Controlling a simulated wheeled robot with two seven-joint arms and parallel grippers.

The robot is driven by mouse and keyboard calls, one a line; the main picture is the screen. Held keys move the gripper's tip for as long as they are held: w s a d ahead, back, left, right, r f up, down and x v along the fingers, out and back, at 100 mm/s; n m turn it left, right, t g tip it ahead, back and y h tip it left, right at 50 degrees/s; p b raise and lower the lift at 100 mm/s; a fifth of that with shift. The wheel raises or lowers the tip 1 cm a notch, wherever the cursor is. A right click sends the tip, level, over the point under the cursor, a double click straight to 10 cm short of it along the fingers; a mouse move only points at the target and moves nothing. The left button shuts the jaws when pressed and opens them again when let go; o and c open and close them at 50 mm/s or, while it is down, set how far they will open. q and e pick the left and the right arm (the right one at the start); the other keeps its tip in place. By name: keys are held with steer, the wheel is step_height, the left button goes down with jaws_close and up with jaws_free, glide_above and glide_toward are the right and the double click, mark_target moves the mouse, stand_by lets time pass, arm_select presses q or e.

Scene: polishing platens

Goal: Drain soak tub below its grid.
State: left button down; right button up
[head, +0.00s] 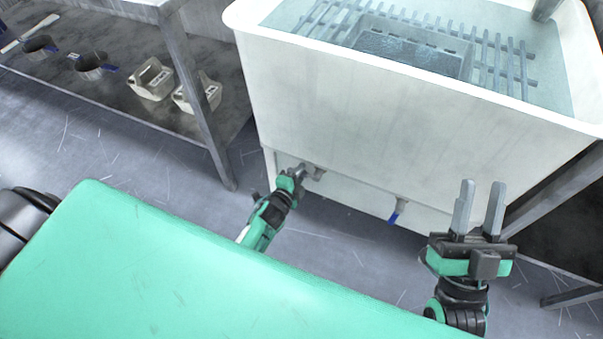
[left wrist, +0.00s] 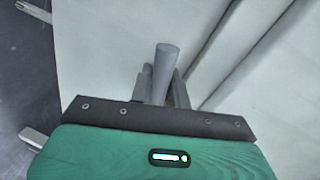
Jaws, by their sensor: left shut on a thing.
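The white soak tub (head: 400,130) stands ahead, holding pale blue water (head: 545,70). A barred grid (head: 505,65) lies in it, with a grey block-like part (head: 410,52) on the bars. I cannot tell exactly how the water surface stands against the grid. My left gripper (head: 300,175) is at a grey fitting (head: 314,172) low on the tub's front wall. In the left wrist view its fingers are shut around a grey rounded handle (left wrist: 163,72). A second outlet with a blue lever (head: 394,217) sits further right. My right gripper (head: 480,208) is open and empty, before the tub's right side.
A metal rack at the left carries two pale containers (head: 152,80) and two dark round pots (head: 90,68) on its lower shelf (head: 120,100). A rack leg (head: 200,100) stands close to the tub's left side. Metal framing (head: 555,190) is at the right. The floor (head: 345,250) below the tub front looks clear.

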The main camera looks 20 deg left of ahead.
arm_select(q)
steer(key=shift+r+m+y, duration=0.3)
steer(key=shift+r+m, duration=0.1)
steer(key=shift+m, duration=0.3)
arm_select(e)
steer(key=shift+w+a+f+g, duration=0.25)
steer(key=shift+f+g, duration=0.35)
steer(key=shift+f, duration=0.05)
arm_select(q)
steer(key=c, duration=1.4)
jaws_free()
steer(key=shift+o, duration=0.2)
steer(key=shift+w+r, duration=0.1)
steer(key=shift+r, duration=0.05)
arm_select(e)
steer(key=shift+f, duration=0.1)
arm_select(q)
steer(key=shift+a, duration=0.1)
